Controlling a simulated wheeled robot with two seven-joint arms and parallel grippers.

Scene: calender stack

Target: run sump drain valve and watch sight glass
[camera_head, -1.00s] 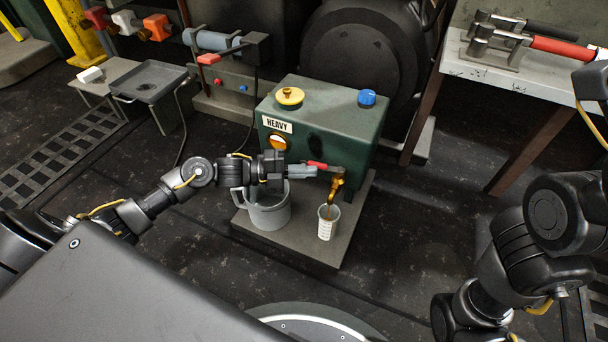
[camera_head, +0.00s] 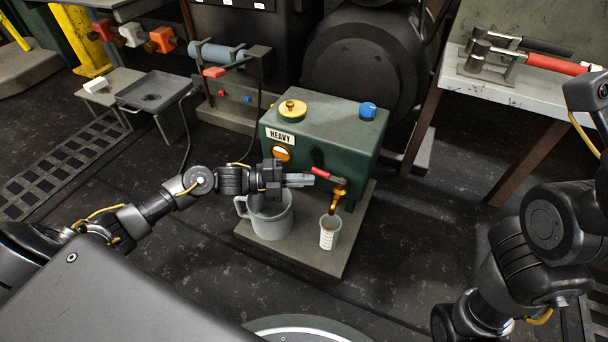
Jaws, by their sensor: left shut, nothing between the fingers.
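The green sump box (camera_head: 325,140) carries a HEAVY label, a yellow cap and a blue cap. Its round sight glass (camera_head: 281,154) looks mostly amber. The drain valve has a red lever (camera_head: 321,173) and a brass spout (camera_head: 340,190). A dark amber streak shows between the spout and the graduated cup (camera_head: 329,236) below; the cup's contents are hard to make out. My left gripper (camera_head: 308,180) is shut and empty, its tips close beside the lever's free end; I cannot tell whether they touch. My right arm shows at the right, its gripper out of view.
A grey jug (camera_head: 270,221) stands under my left wrist on the same base plate (camera_head: 295,252). A grey tray (camera_head: 150,90) stands at the left. Red-handled tools (camera_head: 550,64) lie on a bench at the upper right. The floor in front is clear.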

